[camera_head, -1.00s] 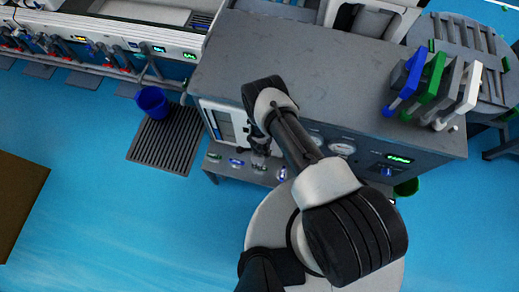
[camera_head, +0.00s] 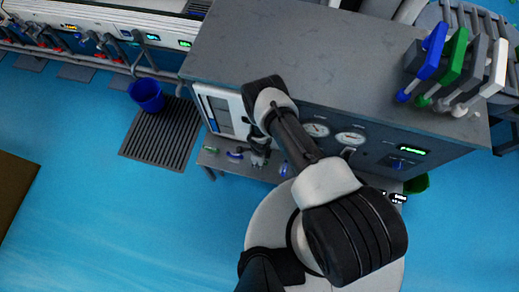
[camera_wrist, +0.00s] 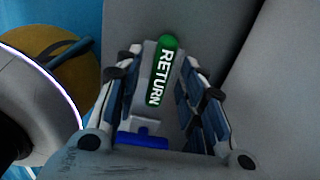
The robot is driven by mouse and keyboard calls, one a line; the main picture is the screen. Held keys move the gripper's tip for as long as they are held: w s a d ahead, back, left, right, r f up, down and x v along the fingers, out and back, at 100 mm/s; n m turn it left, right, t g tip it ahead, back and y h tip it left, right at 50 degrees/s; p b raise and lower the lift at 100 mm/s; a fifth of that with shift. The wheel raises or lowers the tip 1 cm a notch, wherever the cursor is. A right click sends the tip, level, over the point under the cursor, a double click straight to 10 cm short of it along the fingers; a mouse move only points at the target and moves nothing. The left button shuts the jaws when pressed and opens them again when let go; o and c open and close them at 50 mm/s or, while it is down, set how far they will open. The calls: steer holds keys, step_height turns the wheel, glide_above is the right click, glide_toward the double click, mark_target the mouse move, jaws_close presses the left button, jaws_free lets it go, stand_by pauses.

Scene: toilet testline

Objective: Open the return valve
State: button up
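In the wrist view the return valve's green handle (camera_wrist: 161,78), marked RETURN in white, stands between the two fingers of my gripper (camera_wrist: 158,85). The fingers are spread, with a gap visible on each side of the handle, so my gripper is open around it and not closed on it. A blue part (camera_wrist: 142,140) shows just below the handle. In the head view my gripper (camera_head: 256,146) is small and dark, low at the front of the grey bench, above a shelf with small coloured valves. My arm hides part of that shelf.
The grey bench (camera_head: 290,55) has gauges (camera_head: 350,139) and a panel on its front. Blue, green and white handled pieces (camera_head: 455,62) stand on its right end. A blue bucket (camera_head: 146,95) stands by a floor grate (camera_head: 160,135). The blue floor at left is mostly clear.

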jaws_close()
stand_by(0.3)
steer(key=shift+n, duration=0.3)
steer(key=n, duration=0.3)
steer(key=shift+n, duration=0.4)
steer(key=n, duration=0.4)
steer(key=shift+n, duration=0.3)
steer(key=n, duration=0.4)
steer(key=shift+n, duration=2.5)
